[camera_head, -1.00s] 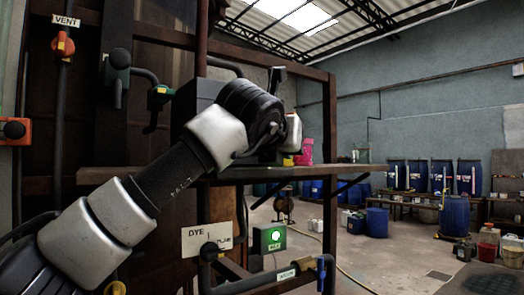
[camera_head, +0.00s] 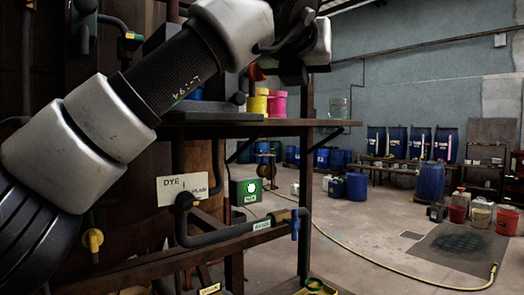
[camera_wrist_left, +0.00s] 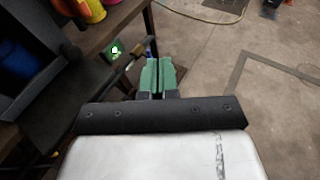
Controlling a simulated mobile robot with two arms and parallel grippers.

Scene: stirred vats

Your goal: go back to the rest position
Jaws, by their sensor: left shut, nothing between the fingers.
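My left arm (camera_head: 150,95) comes in from the left in the head view and reaches up across the picture to the top middle, in front of a shelf. Its gripper cannot be made out clearly there. In the left wrist view my left gripper (camera_wrist_left: 158,76) shows its green fingers close together, shut and empty, over the floor beside the shelf. My right gripper is in neither view.
A brown shelf (camera_head: 220,131) holds yellow pots (camera_head: 258,104), pink pots (camera_head: 278,103) and a glass beaker (camera_head: 338,108). Below are a "DYE" sign (camera_head: 188,189), a green lamp box (camera_head: 246,191) and a pipe with a blue valve handle (camera_head: 295,224).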

